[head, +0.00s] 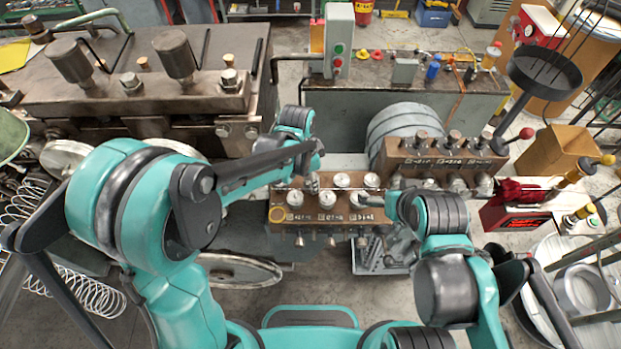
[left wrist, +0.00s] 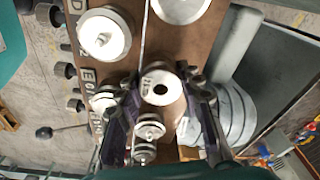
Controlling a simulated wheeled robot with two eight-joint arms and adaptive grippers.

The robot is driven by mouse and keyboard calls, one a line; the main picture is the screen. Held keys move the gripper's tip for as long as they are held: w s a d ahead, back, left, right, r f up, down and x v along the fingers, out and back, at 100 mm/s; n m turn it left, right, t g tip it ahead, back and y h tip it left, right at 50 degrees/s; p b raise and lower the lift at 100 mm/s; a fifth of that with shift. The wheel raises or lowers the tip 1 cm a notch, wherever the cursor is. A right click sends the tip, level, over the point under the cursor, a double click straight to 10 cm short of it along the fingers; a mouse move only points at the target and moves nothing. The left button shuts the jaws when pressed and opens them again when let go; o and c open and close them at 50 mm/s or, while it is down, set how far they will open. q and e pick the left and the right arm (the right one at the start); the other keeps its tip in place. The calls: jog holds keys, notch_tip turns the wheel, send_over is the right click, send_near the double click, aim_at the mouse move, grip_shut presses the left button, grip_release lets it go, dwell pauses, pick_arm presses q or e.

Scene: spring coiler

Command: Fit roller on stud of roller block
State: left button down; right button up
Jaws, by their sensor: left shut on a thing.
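The brown roller block (head: 318,228) stands at the middle of the head view, with several pale rollers along its top. In the left wrist view the block's brown face (left wrist: 165,30) carries large and small pale rollers on studs. My left gripper (head: 312,184) is over the block's far edge. In its wrist view (left wrist: 162,92) it is shut on a pale roller (left wrist: 160,76) with a dark central hole. No stud shows in that hole, and the stud under it is hidden. My right gripper (head: 385,225) is by the block's right end; its fingers are too small to read.
A second brown block (head: 440,160) with upright bolts stands to the right, before a grey drum (head: 395,128). A thin wire (left wrist: 146,25) runs over the roller block. A large handwheel (head: 238,270) is at the front left, and a grey perforated tray (head: 370,262) is at the front.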

pick_arm(q)
jog(key=shift+f, duration=0.15)
jog(key=c, duration=0.9)
grip_release()
